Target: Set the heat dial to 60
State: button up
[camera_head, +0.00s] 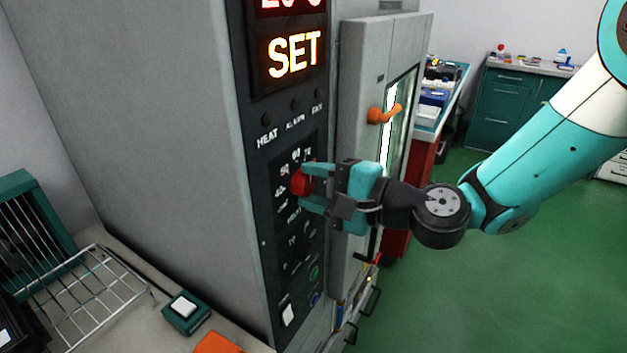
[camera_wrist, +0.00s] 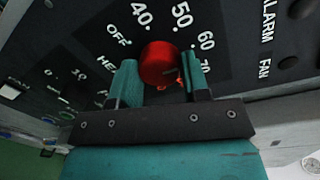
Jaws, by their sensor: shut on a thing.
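The heat dial is a red knob (camera_head: 301,181) on the black control panel (camera_head: 262,118) of the grey cabinet. My gripper (camera_head: 306,186) reaches it from the right, with its teal fingers around the knob. In the wrist view the red dial (camera_wrist: 160,62) sits between the two fingers of my gripper (camera_wrist: 162,82), which is shut on it. Marks OFF, 40, 50, 60 and 70 run around the dial in the wrist view. A small orange-red bit shows by the right finger, near the 70 side. I cannot clearly tell which mark the dial points to.
The lit display (camera_head: 294,52) above reads SET. A grey door (camera_head: 355,75) with an orange handle (camera_head: 384,113) stands right of the panel. A wire rack (camera_head: 85,290) and a teal box (camera_head: 186,312) are on the bench at lower left. Green floor is open at right.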

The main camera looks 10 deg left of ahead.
jog(key=shift+w, duration=0.15)
jog(key=o, duration=0.9)
jog(key=shift+d, duration=0.1)
jog(key=b+v, duration=0.8)
jog(key=v, duration=0.9)
jog(key=shift+d+f, duration=0.15)
jog(key=shift+s, duration=0.25)
